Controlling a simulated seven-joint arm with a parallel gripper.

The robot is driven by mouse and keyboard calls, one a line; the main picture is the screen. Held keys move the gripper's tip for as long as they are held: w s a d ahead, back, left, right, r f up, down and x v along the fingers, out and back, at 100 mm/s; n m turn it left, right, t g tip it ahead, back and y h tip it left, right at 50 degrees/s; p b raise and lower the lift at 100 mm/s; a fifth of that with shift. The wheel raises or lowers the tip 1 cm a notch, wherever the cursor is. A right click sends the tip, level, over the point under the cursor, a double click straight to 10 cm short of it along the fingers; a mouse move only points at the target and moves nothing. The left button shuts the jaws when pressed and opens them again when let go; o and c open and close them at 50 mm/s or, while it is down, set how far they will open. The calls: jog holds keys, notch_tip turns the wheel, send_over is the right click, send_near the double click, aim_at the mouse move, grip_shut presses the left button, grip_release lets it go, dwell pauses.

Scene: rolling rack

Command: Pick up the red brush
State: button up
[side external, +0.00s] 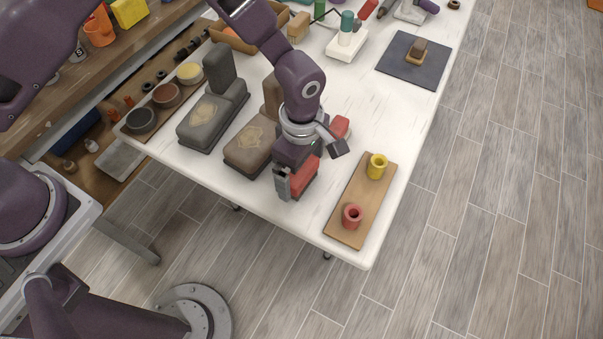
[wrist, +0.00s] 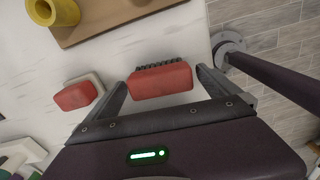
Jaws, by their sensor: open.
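The red brush (wrist: 160,82), a red block with dark bristles along one long side, lies in the wrist view between the two fingers of my gripper (wrist: 161,88). The fingers are open, one at each end of the brush, with small gaps visible. In the side view the red brush (side external: 307,176) shows partly behind my gripper (side external: 297,180), near the front edge of the white table. I cannot tell exactly how far down the fingers reach around it.
A second red block with a pale base (wrist: 75,95) lies to the left in the wrist view. A wooden board (side external: 344,236) with a yellow cup (side external: 377,166) and a red cup (side external: 352,216) lies right of my gripper. Brown (side external: 248,146) and grey (side external: 210,118) blocks stand left.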

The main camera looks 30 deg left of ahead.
jog(key=c, duration=1.5)
jog(key=shift+o, duration=0.2)
jog(key=shift+r, duration=0.1)
notch_tip(320, 180, up, 10)
jog(key=shift+f, duration=0.1)
